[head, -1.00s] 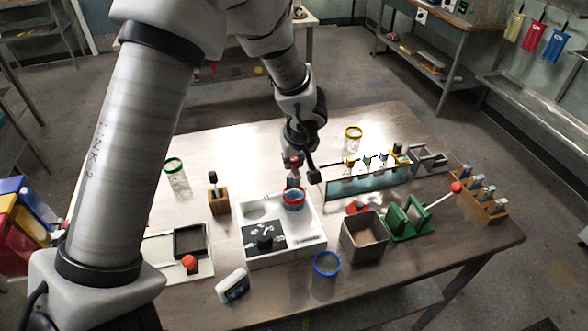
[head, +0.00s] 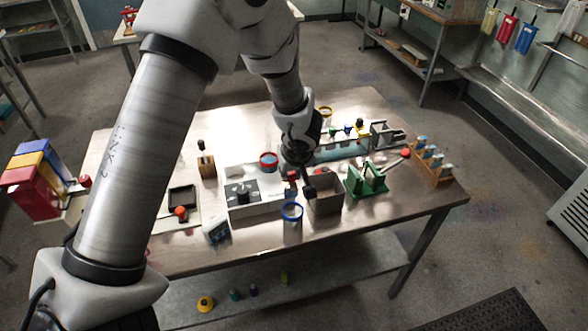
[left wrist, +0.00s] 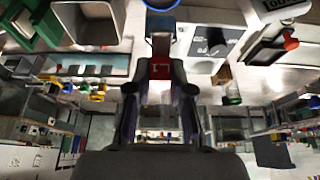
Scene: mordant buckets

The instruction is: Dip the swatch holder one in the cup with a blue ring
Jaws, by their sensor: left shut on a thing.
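The blue-ringed cup (head: 291,212) stands near the table's front edge; part of a blue rim also shows at the top of the left wrist view. My left gripper (head: 300,178) is above the table, just behind and above this cup. In the left wrist view it (left wrist: 160,85) is shut on a swatch holder with a red block (left wrist: 160,69) as its grip. The holder's red part also shows in the head view (head: 291,176). Its lower end is hard to make out there. My right gripper is not in view.

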